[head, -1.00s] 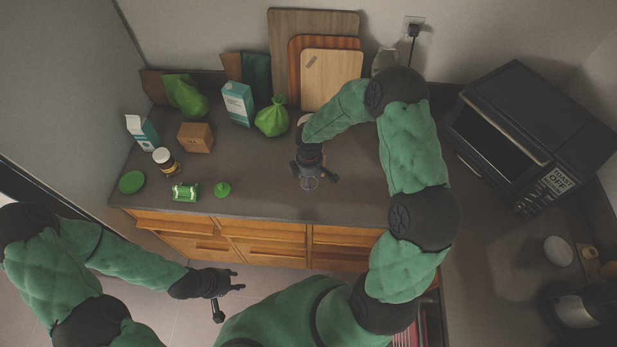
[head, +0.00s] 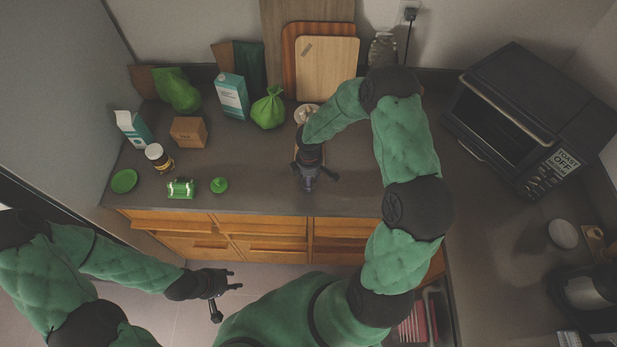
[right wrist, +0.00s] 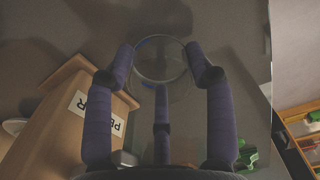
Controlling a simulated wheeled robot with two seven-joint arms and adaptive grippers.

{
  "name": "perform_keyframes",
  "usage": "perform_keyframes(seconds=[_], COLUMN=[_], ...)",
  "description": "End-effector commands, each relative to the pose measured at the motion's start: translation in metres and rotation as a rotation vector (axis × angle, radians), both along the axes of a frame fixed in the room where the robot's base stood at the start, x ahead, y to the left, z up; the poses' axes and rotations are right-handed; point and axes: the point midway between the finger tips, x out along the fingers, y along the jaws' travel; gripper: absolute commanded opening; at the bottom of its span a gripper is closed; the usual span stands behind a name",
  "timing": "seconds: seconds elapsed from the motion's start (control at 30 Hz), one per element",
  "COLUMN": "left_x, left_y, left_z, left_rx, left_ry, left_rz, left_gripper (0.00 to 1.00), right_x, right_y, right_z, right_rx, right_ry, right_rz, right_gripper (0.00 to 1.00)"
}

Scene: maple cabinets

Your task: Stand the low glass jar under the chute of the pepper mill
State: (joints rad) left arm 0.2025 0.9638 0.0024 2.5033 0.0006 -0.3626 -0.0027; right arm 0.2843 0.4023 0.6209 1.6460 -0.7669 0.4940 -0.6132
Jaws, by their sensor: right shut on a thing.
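The low glass jar shows in the right wrist view as a clear round rim (right wrist: 160,62) between my right gripper's purple fingers (right wrist: 162,75). The gripper is shut on it. In the head view my right gripper (head: 309,180) points down over the dark counter near its front edge, and the jar is mostly hidden beneath it. The pepper mill (right wrist: 60,125), a wooden body with a partly hidden white label, stands left of the fingers in the right wrist view. In the head view my arm hides most of it. My left gripper (head: 226,292) is open and empty, in front of the drawers.
Cutting boards (head: 327,68) lean at the back. A toaster oven (head: 530,120) stands right.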

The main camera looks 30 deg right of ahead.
Motion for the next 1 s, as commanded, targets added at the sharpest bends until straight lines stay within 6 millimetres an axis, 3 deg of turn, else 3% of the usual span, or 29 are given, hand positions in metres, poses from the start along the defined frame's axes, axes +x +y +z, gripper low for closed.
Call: perform_keyframes(seconds=[1.0], left_x=[0.000], left_y=[0.000], left_z=[-0.014], left_rx=[0.000], left_ry=[0.000], left_rz=[0.000], left_gripper=[0.40], right_x=[-0.001], right_y=[0.001], right_z=[-0.017], right_rx=[0.000], right_ry=[0.002], right_rz=[0.001], right_gripper=[0.20])
